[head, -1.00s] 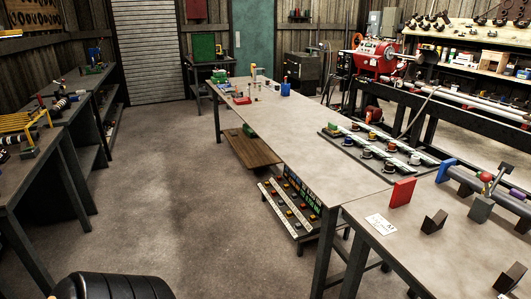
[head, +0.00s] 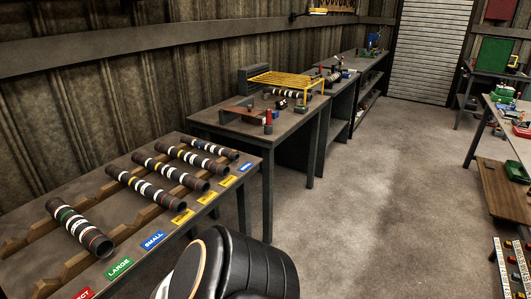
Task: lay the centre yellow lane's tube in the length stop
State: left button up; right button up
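Several dark tubes with white bands lie across notched wooden rails on the near left bench. Coloured lane cards lie along the bench's front edge. The centre yellow card (head: 207,197) is the middle of three yellow ones. The tube in line with it (head: 170,172) lies between two tubes with yellow bands, a nearer one (head: 143,187) and a farther one (head: 191,160). I cannot make out a length stop for certain in this view. Neither of my grippers is in view.
The lane at the SMALL card (head: 152,240) is empty. A second bench beyond carries a yellow wire rack (head: 287,80). Open concrete floor (head: 380,170) lies to the right.

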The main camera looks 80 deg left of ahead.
aim_at(200, 185)
jog(key=u, duration=3.35)
